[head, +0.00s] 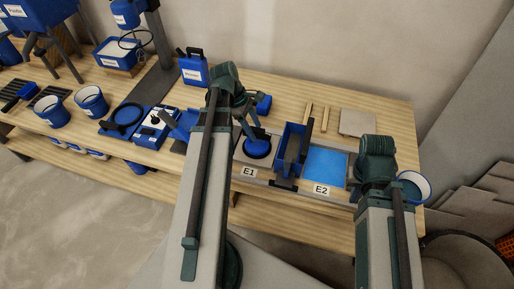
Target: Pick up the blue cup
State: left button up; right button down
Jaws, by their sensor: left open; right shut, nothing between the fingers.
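A blue cup with a pale rim and light inside (414,184) stands at the right end of the bench, beside my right arm, which covers part of it. My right gripper (378,188) is close to the left of this cup, shut and empty; its fingers are largely hidden by the arm. My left gripper (246,112) is over the bench behind the E1 station, open and well left of the cup. My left arm partly hides it. Two more blue cups, one (51,111) and another (92,101), stand at the far left of the bench.
A blue box-shaped tool (291,150) stands between a round blue disc (257,146) and a blue square (326,166). A beige tile (357,122) and two wooden strips (315,117) lie behind. Grey slabs (462,205) lean beyond the bench's right end.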

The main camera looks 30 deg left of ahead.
aim_at(260, 136)
pick_arm(q)
jog(key=shift+f, duration=0.1)
pick_arm(e)
jog(key=shift+f, duration=0.15)
pick_arm(q)
jog(key=shift+d+f, duration=0.1)
jog(key=shift+f, duration=0.05)
pick_arm(e)
jog(key=shift+f, duration=0.1)
pick_arm(q)
jog(key=b+x, duration=0.3)
jog(key=w+b+x, duration=0.1)
jog(key=x, duration=0.1)
jog(key=shift+b, duration=0.4)
pick_arm(e)
notch_tip(260, 136, down, 5)
jog(key=shift+r, duration=0.25)
pick_arm(q)
grip_shut()
